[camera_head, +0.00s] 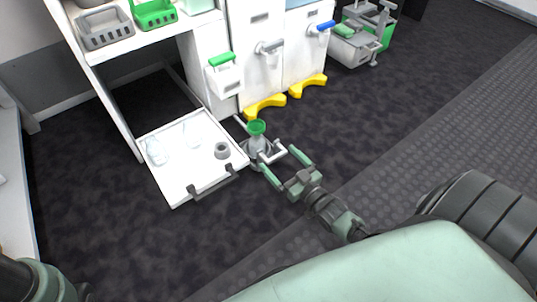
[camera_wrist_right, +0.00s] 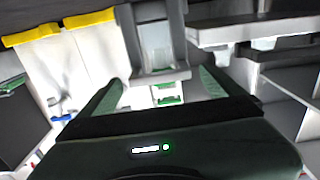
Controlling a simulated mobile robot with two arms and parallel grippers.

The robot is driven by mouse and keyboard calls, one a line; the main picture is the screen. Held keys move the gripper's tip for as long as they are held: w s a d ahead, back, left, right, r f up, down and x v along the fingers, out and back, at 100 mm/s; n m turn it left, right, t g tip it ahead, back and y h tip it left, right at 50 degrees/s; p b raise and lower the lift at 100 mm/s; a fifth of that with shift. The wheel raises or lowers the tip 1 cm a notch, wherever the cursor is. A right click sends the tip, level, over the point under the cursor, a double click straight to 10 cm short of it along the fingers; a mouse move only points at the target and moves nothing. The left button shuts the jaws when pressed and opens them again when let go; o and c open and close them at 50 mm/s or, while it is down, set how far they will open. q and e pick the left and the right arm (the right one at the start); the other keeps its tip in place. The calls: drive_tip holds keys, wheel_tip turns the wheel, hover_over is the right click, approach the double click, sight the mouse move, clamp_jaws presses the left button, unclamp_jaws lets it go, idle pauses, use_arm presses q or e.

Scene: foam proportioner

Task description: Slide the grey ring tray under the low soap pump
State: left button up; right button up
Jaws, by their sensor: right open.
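A grey piece with a handle (camera_head: 274,152), which looks like the grey ring tray, is on the dark floor beside the pulled-out white drawer. A vessel with a green funnel-like top (camera_head: 257,127) stands at it; how they join is unclear. The low soap pump appears to be the white dispenser with a green lever (camera_head: 226,76) on the cabinet side, up and left of the tray. My right gripper (camera_head: 287,163) is open, its green fingers pointing at the tray handle. The right wrist view shows a grey frame (camera_wrist_right: 158,77) just ahead between the fingers; contact is unclear. My left gripper is out of view.
The white drawer (camera_head: 178,187) is out on the left, holding clear items and a grey ring-shaped piece (camera_head: 222,150). Yellow feet (camera_head: 265,106) stick out under dispensers with grey and blue levers. A grey-green cart (camera_head: 352,50) stands farther back. Floor to the right is clear.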

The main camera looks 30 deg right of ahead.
drive_tip(key=w+b, duration=0.2)
drive_tip(key=w, duration=0.3)
drive_tip(key=shift+w+a, duration=0.1)
drive_tip(key=shift+a, duration=0.1)
